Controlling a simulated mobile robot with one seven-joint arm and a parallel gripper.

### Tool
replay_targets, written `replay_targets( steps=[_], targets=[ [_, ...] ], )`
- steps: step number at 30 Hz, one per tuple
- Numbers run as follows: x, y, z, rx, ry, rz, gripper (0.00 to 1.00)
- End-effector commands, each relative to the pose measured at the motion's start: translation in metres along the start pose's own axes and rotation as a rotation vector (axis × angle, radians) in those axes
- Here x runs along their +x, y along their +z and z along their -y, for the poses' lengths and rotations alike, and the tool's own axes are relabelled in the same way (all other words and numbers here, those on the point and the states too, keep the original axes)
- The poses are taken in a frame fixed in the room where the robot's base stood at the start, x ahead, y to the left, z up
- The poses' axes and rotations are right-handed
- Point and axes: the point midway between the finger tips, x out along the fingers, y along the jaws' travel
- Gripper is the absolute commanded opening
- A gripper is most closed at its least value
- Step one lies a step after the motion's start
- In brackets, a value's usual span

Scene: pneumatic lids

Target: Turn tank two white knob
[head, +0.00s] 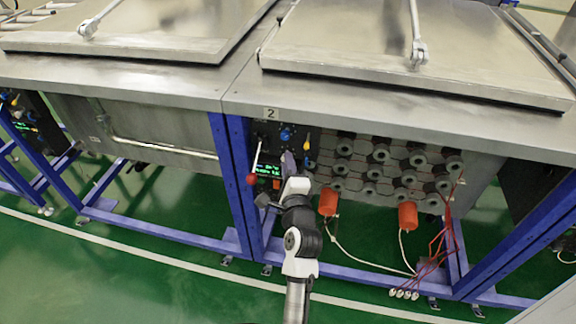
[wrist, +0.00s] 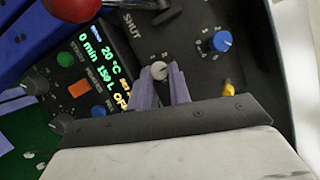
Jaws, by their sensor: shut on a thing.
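The white knob (wrist: 159,70) sits on the dark control panel of the tank marked 2. In the wrist view my gripper (wrist: 162,75) has its two purple fingers on either side of the knob, shut on it. In the head view my gripper (head: 290,163) reaches the panel below the "2" label (head: 271,113), and my arm hides the knob there.
Beside the knob are a blue knob (wrist: 219,41), a yellow lever (wrist: 229,89) and a lit display (wrist: 100,62) with a green button (wrist: 65,60) and an orange button (wrist: 80,89). A red ball-ended lever (head: 252,179) hangs left of my gripper. Orange cylinders (head: 328,201) hang to the right.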

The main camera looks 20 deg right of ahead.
Motion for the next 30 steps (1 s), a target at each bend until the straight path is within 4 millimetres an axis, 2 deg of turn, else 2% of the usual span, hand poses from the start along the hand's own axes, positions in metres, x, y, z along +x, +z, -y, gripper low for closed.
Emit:
replay_targets(
  steps=[14, 15, 20, 30],
  targets=[
    [-0.0001, 0.0002, -0.0009, 0.015, -0.005, 0.0, 0.0],
    [-0.0001, 0.0002, -0.001, 0.015, -0.004, 0.0, 0.21],
    [0.0, 0.0001, -0.0008, 0.015, -0.005, 0.0, 0.41],
    [0.0003, 0.0001, -0.0005, 0.014, -0.006, 0.0, 0.41]
  ],
)
